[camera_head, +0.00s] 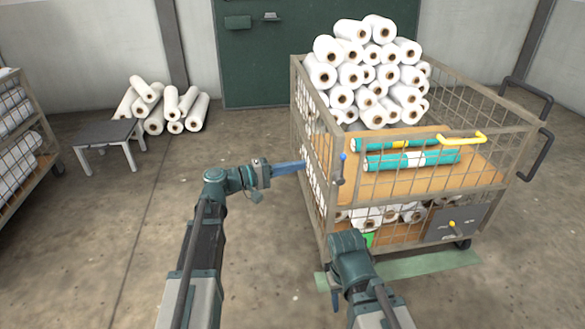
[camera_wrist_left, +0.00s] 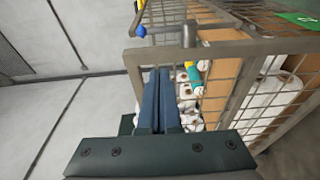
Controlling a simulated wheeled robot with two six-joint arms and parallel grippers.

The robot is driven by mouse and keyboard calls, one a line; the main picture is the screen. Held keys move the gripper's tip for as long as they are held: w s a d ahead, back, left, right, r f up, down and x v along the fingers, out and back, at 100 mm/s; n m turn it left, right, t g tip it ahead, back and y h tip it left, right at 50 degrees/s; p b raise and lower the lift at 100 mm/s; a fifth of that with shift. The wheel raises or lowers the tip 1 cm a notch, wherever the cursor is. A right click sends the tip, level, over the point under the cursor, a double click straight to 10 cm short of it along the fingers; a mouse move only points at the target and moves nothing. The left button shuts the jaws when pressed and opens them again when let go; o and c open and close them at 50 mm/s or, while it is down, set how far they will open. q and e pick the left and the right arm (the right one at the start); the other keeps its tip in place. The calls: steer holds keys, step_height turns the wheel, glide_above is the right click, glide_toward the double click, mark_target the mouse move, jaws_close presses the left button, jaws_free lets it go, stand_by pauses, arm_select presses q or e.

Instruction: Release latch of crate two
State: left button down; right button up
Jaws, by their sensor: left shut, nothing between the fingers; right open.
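A wire-mesh crate on wheels (camera_head: 322,210) stands right of centre, loaded with white rolls (camera_head: 365,75). A post with a blue knob (camera_head: 343,156) is at its near left corner; the knob also shows in the left wrist view (camera_wrist_left: 141,31). It looks like a latch, but I cannot tell its state. No number is readable on the crate. My left gripper (camera_head: 303,164) is shut and empty, pointing right at the crate's left side, just left of the knob. Its blue fingers (camera_wrist_left: 158,72) lie together in the left wrist view. My right gripper (camera_head: 335,297) is open, low before the crate, partly hidden by its arm.
A yellow handle (camera_head: 461,138) is on the crate's front rail, with teal rolls (camera_head: 400,161) behind it. Black handles (camera_head: 535,155) stick out at the right. A grey stool (camera_head: 107,133), loose rolls (camera_head: 165,107) and another loaded cart (camera_head: 47,160) stand left. The floor between is clear.

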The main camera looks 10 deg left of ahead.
mark_target(341, 168)
arm_select(q)
steer(key=w+d, duration=0.1)
steer(key=d, duration=0.7)
steer(key=shift+w+d, duration=0.3)
steer(key=shift+d, duration=0.1)
